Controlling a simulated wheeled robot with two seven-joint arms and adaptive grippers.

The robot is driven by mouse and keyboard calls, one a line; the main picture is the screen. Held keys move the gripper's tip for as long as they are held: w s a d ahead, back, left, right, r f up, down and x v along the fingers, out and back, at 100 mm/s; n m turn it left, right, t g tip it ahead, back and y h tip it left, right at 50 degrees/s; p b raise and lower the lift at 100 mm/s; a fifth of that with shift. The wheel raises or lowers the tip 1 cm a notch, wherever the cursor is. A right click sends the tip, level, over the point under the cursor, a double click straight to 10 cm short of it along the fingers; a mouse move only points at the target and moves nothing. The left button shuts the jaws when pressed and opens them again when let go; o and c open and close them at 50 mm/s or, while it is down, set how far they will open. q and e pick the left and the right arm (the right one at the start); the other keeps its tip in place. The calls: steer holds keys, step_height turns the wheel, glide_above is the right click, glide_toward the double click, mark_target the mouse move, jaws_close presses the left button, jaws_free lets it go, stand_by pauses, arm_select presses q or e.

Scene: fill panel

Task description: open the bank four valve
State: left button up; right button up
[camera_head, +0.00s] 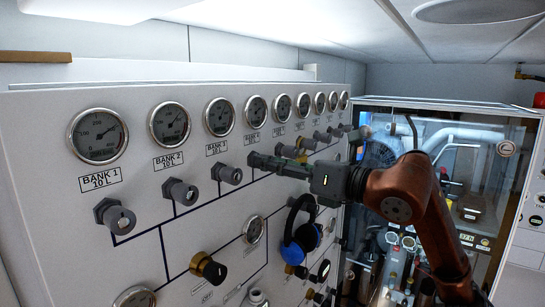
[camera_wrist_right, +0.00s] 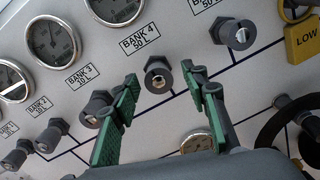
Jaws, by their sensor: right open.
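The bank four valve (camera_wrist_right: 158,76) is a dark knob with a light metal end, below the label "BANK 4" (camera_wrist_right: 140,38) in the right wrist view. My right gripper (camera_wrist_right: 160,73) is open, with one green-padded finger on each side of this valve. Gaps show between the fingers and the knob, so I see no contact. My left gripper is not in view.
The bank three valve (camera_head: 227,174) is left of my gripper, with the bank two valve (camera_head: 180,192) and bank one valve (camera_head: 115,216) beyond. Another valve (camera_wrist_right: 237,33) is to the right in the wrist view.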

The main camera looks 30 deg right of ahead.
steer(key=shift+w+a, duration=0.15)
steer(key=shift+w, duration=0.05)
jaws_close()
stand_by(0.5)
